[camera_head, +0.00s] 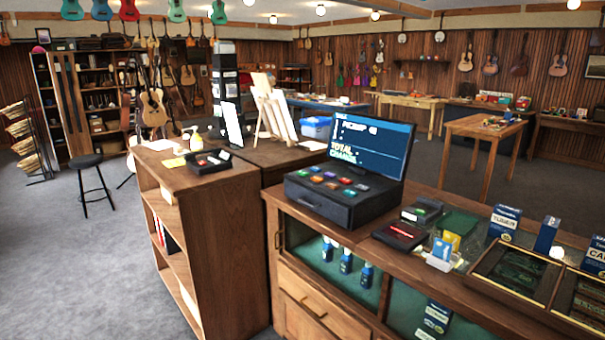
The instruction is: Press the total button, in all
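A black cash register (343,208) stands on the wooden glass-front counter at the centre right. Several coloured buttons (331,180) sit in rows on its sloped top, in red, orange, green, blue and other colours. Their labels are too small to read, so I cannot tell which one is the total button. A blue screen (369,138) stands upright behind the buttons, with white and green text that includes the word TOTAL. Neither of my grippers is in view.
Right of the register are a red-screened device (400,235), a small green-screened device (422,210), a card holder (443,254), blue boxes (503,223) and display trays (513,271). A shelf counter (215,210) stands at left. A black stool (86,161) stands on open grey floor.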

